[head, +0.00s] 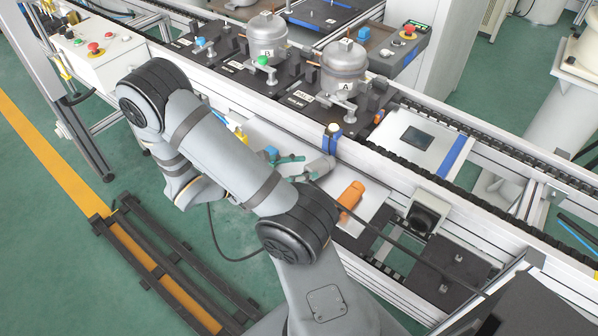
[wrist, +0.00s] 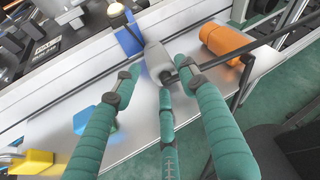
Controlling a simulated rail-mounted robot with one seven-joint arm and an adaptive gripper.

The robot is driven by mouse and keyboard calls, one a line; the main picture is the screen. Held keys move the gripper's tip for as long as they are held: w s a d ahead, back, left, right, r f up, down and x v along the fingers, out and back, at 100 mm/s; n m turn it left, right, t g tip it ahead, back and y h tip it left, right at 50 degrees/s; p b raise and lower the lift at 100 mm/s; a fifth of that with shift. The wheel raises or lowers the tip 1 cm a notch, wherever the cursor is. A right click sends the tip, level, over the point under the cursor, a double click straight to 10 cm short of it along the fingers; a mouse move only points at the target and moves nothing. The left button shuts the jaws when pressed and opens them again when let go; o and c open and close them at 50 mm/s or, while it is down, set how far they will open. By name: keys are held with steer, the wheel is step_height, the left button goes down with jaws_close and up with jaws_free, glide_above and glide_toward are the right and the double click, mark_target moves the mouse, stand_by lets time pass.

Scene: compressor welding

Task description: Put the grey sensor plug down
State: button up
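The grey sensor plug (wrist: 158,62) lies at the white shelf along the front of the line, with a black cable running off to the right. In the head view the plug (head: 320,167) is partly covered by my gripper. My gripper (wrist: 160,74) has teal padded fingers, spread apart around the near end of the plug. Visible gaps show between the side fingertips and the plug; whether the middle finger touches it I cannot tell. In the head view my gripper (head: 290,159) is low over the shelf, left of the plug.
An orange cylinder (head: 350,197) lies right of the plug. A blue block (head: 333,138) stands behind it at the rail. A blue part (wrist: 88,121) and a yellow part (wrist: 37,161) lie on the shelf to the left. Compressors A (head: 344,72) and B (head: 267,38) stand on fixtures behind.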

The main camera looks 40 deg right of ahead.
steer(key=shift+r, duration=0.25)
steer(key=p+v, duration=0.1)
steer(key=v, duration=1.1)
steer(key=shift+r+p, duration=0.3)
